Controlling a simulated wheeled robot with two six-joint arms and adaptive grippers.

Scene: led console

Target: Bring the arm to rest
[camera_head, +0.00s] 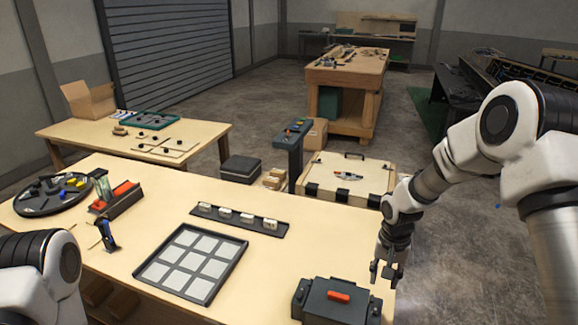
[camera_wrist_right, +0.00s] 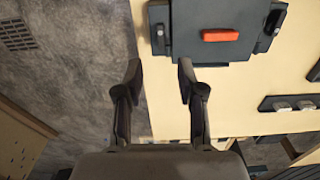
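My right gripper (camera_head: 386,272) hangs pointing down over the right edge of the near table (camera_head: 330,255), behind the dark console box. It is open and empty; the right wrist view shows its two fingers (camera_wrist_right: 160,75) apart with table edge and floor between them. The dark console box (camera_head: 318,305) with a red-orange handle (camera_head: 338,296) sits at the table's front right corner, close to the gripper but apart from it. The box also shows in the right wrist view (camera_wrist_right: 200,45). My left arm shows at the lower left; its gripper is out of view.
A grid panel of pale squares (camera_head: 236,258) lies mid-table. Behind it is a dark strip with several white blocks (camera_head: 203,208). A round dark tray (camera_head: 30,211) of small parts is at the left. A wooden case (camera_head: 320,187) stands beyond the table. Bare tabletop lies between panel and box.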

